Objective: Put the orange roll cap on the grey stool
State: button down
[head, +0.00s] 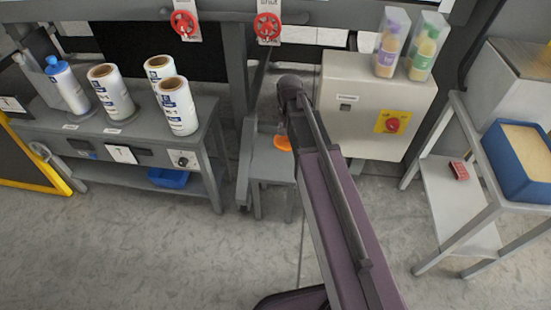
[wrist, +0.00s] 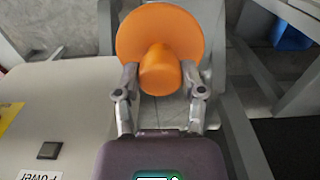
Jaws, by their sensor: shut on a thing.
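The orange roll cap (wrist: 190,30) is a round disc with a stub. In the wrist view my gripper (wrist: 159,78) is shut on the stub, one finger on each side. In the head view the cap (head: 283,143) shows beside the end of my arm, over the grey stool (head: 268,168). My arm hides the fingers and part of the stool there. I cannot tell whether the cap touches the stool top or hangs just above it.
A grey control box (head: 362,105) with a red knob stands right of the stool, carrying two bottles. A grey bench (head: 150,135) with several white rolls stands at left. A shelf cart (head: 450,205) with a blue bin (head: 518,165) is at right. The front floor is open.

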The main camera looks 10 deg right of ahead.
jog(key=shift+a, duration=0.15)
jog(key=shift+a+f+b, duration=0.2)
jog(key=shift+f+b, duration=0.15)
jog(key=w+a+f+b, duration=0.1)
jog(key=a+f+b, duration=0.3)
jog(key=f+b, duration=0.6)
jog(key=w+a+f+b, duration=0.1)
jog(key=a+f+b, duration=0.4)
jog(key=f+b, duration=0.5)
jog(key=shift+w, duration=0.4)
jog(key=shift+a, duration=0.1)
jog(key=b, duration=0.2)
send_over(276, 159)
jog(key=shift+w+f, duration=0.1)
jog(key=shift+f, duration=0.65)
jog(key=shift+f, duration=0.1)
jog(key=shift+f+b, duration=1.5)
jog(key=shift+f, duration=0.15)
jog(key=shift+f, duration=0.15)
